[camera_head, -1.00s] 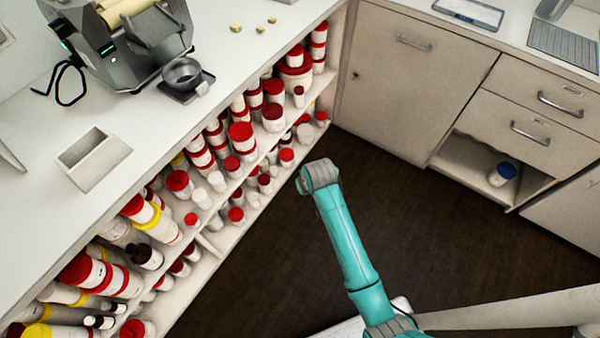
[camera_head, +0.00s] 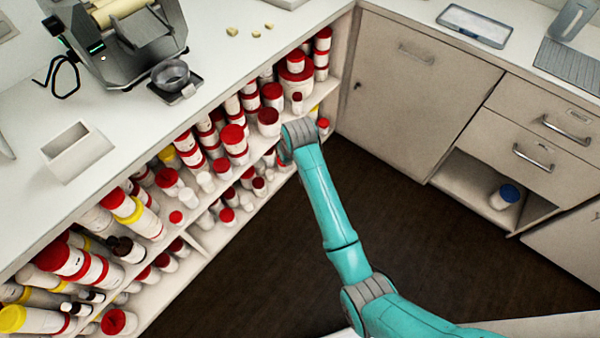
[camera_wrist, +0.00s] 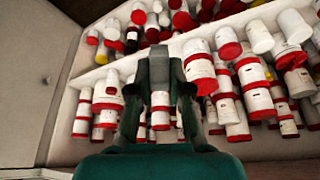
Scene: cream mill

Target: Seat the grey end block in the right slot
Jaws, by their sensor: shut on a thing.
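The grey mill (camera_head: 140,45) with its cream roller stands on the counter at the upper left of the head view. Its top is cut off by the frame edge, and I cannot make out the right slot. My gripper (camera_wrist: 160,62) points away from the wrist camera, with its two fingers close together. It is shut on a dark grey piece, taken as the grey end block, which is hard to tell from the fingers. In the head view my gripper is hidden behind my arm. It is well apart from the mill, in front of the shelves below the counter.
A small bowl (camera_head: 170,73) on a dark stand sits before the mill. Small cream pieces (camera_head: 232,31) and a white open box (camera_head: 77,150) lie on the counter (camera_head: 110,115). Shelves of red-lidded jars (camera_head: 234,138) run beneath. Cabinets (camera_head: 420,90) stand right; the floor between is clear.

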